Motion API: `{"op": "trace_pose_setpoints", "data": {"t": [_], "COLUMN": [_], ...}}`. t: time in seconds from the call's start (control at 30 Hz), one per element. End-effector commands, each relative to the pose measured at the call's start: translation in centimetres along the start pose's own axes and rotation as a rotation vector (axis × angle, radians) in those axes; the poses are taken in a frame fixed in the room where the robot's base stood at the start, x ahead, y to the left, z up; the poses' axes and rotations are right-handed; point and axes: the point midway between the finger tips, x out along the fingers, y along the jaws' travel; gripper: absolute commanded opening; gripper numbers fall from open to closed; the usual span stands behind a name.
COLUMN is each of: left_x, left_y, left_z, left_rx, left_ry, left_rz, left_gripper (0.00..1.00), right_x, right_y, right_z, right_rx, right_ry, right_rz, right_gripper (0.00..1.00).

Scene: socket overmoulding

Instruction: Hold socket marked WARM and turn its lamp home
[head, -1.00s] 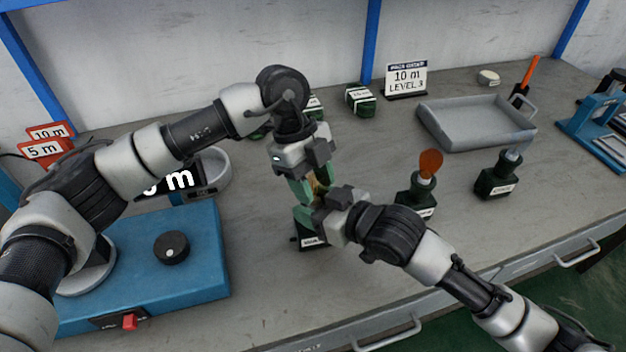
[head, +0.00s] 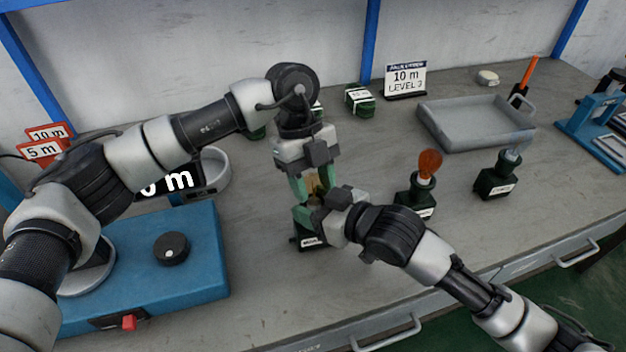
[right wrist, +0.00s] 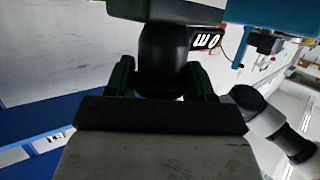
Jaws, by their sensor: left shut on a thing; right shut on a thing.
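A dark green socket (head: 309,243) with a white label stands upright on the bench in the head view. The label is too small to read with certainty. My right gripper (head: 318,212) is shut on this socket from the right, at its upper part. An amber lamp (head: 316,188) sits above the socket, mostly hidden between green-tipped fingers. My left gripper (head: 313,184) points down from above and is shut on the lamp. In the right wrist view my right gripper (right wrist: 160,92) closes around the dark socket body. Whether the lamp is fully seated is hidden.
Another socket (head: 415,204) with an orange lamp and a socket (head: 496,180) with a clear-grey lamp stand to the right. A blue machine (head: 150,275) is at left.

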Motion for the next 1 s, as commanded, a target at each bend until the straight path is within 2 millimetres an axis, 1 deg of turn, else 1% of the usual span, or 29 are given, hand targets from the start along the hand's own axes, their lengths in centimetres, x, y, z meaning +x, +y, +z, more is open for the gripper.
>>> {"op": "trace_pose_setpoints", "data": {"t": [0.03, 0.07, 0.2, 0.47, 0.57, 0.67, 1.0], "left_x": [-0.3, -0.3, -0.2, -0.1, -0.6, -1.9, -9.0], "left_y": [-0.1, -0.1, -0.1, 0.0, -0.1, -0.1, -0.1], "left_z": [-0.1, -0.1, -0.1, -0.1, 0.0, 0.0, -0.1], "left_rx": [0.003, 0.003, 0.002, 0.000, 0.000, -0.001, 0.000], "left_ry": [0.000, 0.000, 0.000, 0.000, -0.001, -0.001, -0.002], "left_rz": [-0.005, -0.005, -0.004, -0.003, -0.003, -0.005, -0.005], "left_gripper": [0.21, 0.49, 0.71, 0.71, 0.71, 0.71, 0.71], "right_x": [0.1, 0.1, 0.1, 0.0, 0.0, 0.0, 0.0], "right_y": [0.0, 0.0, 0.0, 0.0, 0.0, 0.0, 0.0], "right_z": [0.5, 0.5, 0.4, 0.4, 0.3, 0.3, 0.3], "right_rx": [0.003, 0.003, 0.003, 0.003, 0.002, 0.002, 0.002], "right_ry": [-0.012, -0.012, -0.012, -0.010, -0.009, -0.009, -0.007], "right_rz": [0.001, 0.001, 0.001, 0.000, 0.000, 0.000, 0.000], "right_gripper": [0.27, 0.27, 0.27, 0.27, 0.27, 0.27, 0.27]}}
